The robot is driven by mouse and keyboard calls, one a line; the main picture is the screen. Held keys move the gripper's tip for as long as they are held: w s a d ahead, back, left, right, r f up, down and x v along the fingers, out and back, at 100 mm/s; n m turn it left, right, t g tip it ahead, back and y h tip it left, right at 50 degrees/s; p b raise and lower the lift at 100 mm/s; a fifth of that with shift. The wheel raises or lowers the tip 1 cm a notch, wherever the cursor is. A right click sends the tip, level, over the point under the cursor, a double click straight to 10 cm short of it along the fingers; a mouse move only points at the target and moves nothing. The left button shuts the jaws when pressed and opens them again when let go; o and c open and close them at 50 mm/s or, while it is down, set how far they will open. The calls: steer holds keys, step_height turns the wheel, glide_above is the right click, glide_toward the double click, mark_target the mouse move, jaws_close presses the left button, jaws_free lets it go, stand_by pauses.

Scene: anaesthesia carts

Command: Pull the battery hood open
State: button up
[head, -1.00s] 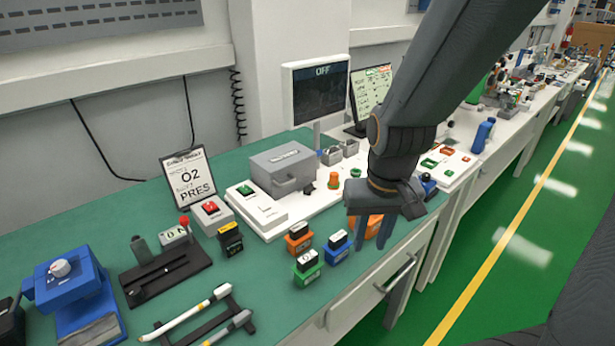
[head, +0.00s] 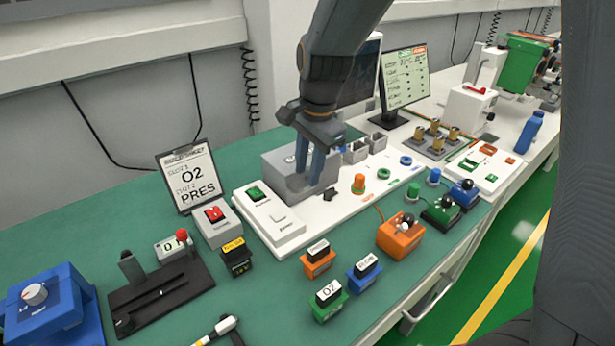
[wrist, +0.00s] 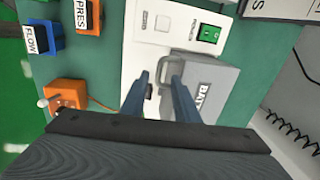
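The battery hood (head: 278,170) is a grey box with a front handle, sitting down on the white panel; my gripper hides part of it. In the wrist view the hood (wrist: 215,85) shows a label reading "BAT", partly cut off. Its grey handle (wrist: 174,68) shows close to the tip of my right-hand finger. My gripper (head: 309,178) points down at the hood's front. Its two fingers stand apart, with a clear gap between the tips in the wrist view (wrist: 158,76). I cannot tell whether a finger touches the handle.
Beside the hood is a white block with a green power switch (head: 256,192). An orange knob (head: 358,184) stands to the right. Orange, blue and green labelled blocks (head: 328,298) stand in front. A monitor (head: 404,78) is behind.

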mark_target(306, 189)
steer(key=shift+w+a+f, duration=0.1)
steer(key=shift+w+f, duration=0.05)
steer(key=shift+f, duration=0.85)
steer(key=shift+w+a+f, duration=0.1)
steer(key=shift+f, duration=0.85)
jaws_close()
steer(key=shift+p, duration=0.3)
